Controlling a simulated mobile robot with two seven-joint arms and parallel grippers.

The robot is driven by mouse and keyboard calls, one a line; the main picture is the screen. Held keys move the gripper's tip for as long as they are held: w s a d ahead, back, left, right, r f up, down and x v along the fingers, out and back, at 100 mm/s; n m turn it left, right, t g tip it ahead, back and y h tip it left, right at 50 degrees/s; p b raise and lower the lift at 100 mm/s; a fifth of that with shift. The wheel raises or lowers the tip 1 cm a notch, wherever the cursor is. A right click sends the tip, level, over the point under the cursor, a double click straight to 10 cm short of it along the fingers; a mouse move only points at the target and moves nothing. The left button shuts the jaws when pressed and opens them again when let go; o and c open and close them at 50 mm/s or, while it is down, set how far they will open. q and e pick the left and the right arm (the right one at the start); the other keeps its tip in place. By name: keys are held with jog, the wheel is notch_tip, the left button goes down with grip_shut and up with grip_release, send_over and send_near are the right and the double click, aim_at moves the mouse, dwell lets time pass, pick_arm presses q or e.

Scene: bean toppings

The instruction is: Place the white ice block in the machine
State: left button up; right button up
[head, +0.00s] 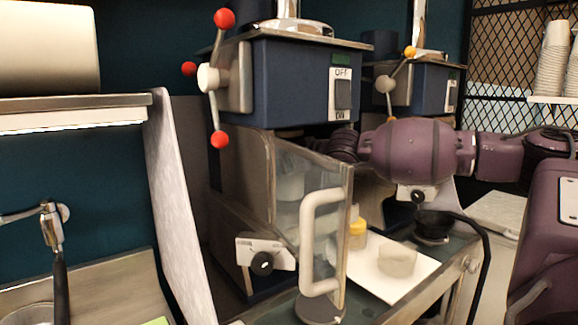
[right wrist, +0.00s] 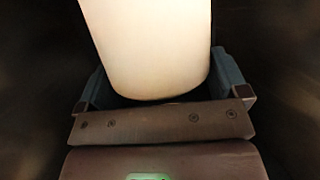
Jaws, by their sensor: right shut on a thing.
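The white ice block (right wrist: 150,45) is a smooth pale cylinder between the two fingers of my right gripper (right wrist: 158,88) in the right wrist view. The gripper is shut on it. In the head view my right arm reaches in from the right to the blue machine (head: 290,85), which has an OFF/ON switch and a red-knobbed crank. My right gripper's fingers are hidden there behind the machine's clear door (head: 325,190). A pale shape (head: 290,183) shows dimly through the door, probably the block under the machine's head. My left gripper is out of view.
The clear door with its white handle (head: 308,240) stands open in front. A white tray (head: 375,268) holds a clear cup (head: 397,262) and a yellow item (head: 357,232). A second blue machine (head: 425,85) stands behind. A pale panel (head: 185,200) stands at left.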

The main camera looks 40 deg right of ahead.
jog(key=shift+w+f, duration=0.1)
jog(key=shift+w, duration=0.15)
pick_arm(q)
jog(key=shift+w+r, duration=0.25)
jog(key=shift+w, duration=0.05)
pick_arm(e)
jog(key=shift+f, duration=0.6)
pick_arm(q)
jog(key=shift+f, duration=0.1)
pick_arm(e)
jog(key=shift+a, duration=0.1)
jog(key=o, duration=0.9)
jog(key=shift+s+f, duration=0.1)
